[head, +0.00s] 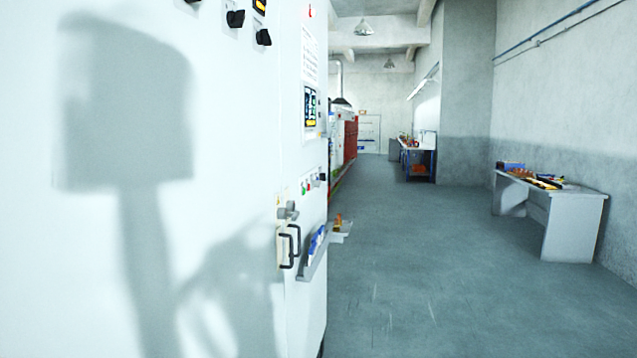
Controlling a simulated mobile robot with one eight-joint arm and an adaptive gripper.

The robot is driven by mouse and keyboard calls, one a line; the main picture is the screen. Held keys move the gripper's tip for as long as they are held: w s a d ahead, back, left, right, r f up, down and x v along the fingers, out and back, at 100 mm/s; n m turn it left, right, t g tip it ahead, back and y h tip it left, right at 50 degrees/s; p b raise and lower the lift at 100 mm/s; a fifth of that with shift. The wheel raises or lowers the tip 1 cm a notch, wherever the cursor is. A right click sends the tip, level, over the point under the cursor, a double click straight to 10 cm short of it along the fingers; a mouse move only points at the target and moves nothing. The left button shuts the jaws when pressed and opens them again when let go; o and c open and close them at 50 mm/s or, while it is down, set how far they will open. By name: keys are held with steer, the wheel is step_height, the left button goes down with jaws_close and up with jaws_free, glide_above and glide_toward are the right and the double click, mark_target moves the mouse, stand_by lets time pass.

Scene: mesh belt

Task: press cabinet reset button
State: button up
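A large white cabinet (230,120) fills the left side of the head view, very close to me. Black knobs (236,18) sit at its top edge. Small coloured buttons (306,187), green and red among them, show on its far section, seen at a steep angle. I cannot tell which one is the reset button. A black handle (289,247) is on the cabinet below them. My gripper is not in view; only shadows fall on the cabinet front.
A small shelf (314,258) with blue items juts from the cabinet. A white desk (570,215) with tools stands by the right wall. A workbench (420,160) is farther back. The grey floor (430,270) between is clear.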

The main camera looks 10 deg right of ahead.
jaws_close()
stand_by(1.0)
